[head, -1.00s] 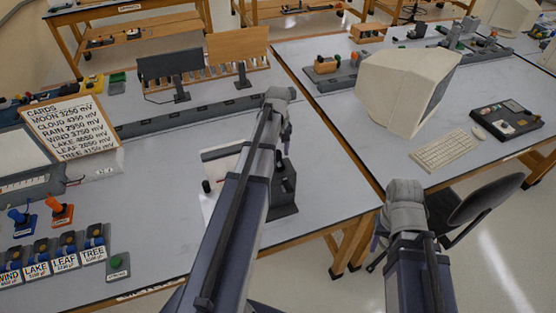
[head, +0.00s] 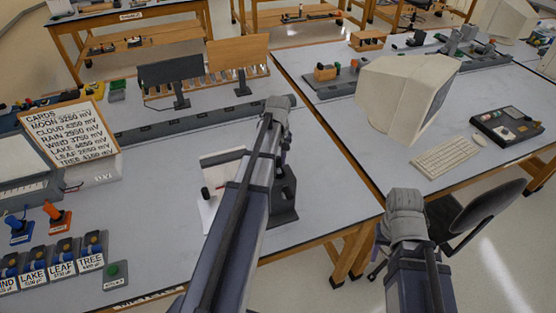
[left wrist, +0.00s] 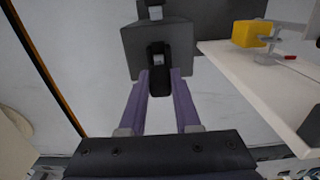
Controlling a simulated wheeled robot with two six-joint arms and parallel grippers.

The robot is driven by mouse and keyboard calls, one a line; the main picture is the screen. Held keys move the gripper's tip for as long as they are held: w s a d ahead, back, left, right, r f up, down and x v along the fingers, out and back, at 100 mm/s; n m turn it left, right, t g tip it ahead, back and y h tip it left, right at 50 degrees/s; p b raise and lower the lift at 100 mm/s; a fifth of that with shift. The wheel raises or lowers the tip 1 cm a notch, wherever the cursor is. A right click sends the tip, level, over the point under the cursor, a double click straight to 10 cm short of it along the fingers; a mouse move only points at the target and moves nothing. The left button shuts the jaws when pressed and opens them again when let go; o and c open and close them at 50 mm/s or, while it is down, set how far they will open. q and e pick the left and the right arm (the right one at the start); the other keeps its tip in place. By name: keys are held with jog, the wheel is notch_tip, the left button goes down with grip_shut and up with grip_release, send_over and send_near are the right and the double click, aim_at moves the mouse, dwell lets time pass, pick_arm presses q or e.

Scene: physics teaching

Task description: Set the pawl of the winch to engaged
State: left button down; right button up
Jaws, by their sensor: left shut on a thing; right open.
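The winch (head: 285,200) is a dark grey upright body on the near table, partly hidden behind my left arm in the head view. In the left wrist view the dark grey winch (left wrist: 140,40) lies straight ahead of the fingers. My left gripper (left wrist: 158,75) is shut on a black lever-like part (left wrist: 157,55) of it, which looks like the pawl's handle. Whether the pawl itself is engaged cannot be told. My right gripper (head: 381,237) is open, mostly hidden behind its own wrist, near the gap right of the table.
A white board (left wrist: 262,75) with a yellow block (left wrist: 250,34) lies beside the winch. A monitor (head: 405,92) and a chair (head: 475,215) are at the right.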

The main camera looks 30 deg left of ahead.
pick_arm(q)
jog(key=shift+w, duration=0.1)
jog(key=shift+w+a, duration=0.2)
jog(key=shift+a+f+g+h, duration=0.15)
jog(key=shift+g+h, duration=0.45)
jog(key=shift+h, duration=0.1)
jog(key=c, duration=0.6)
grip_release()
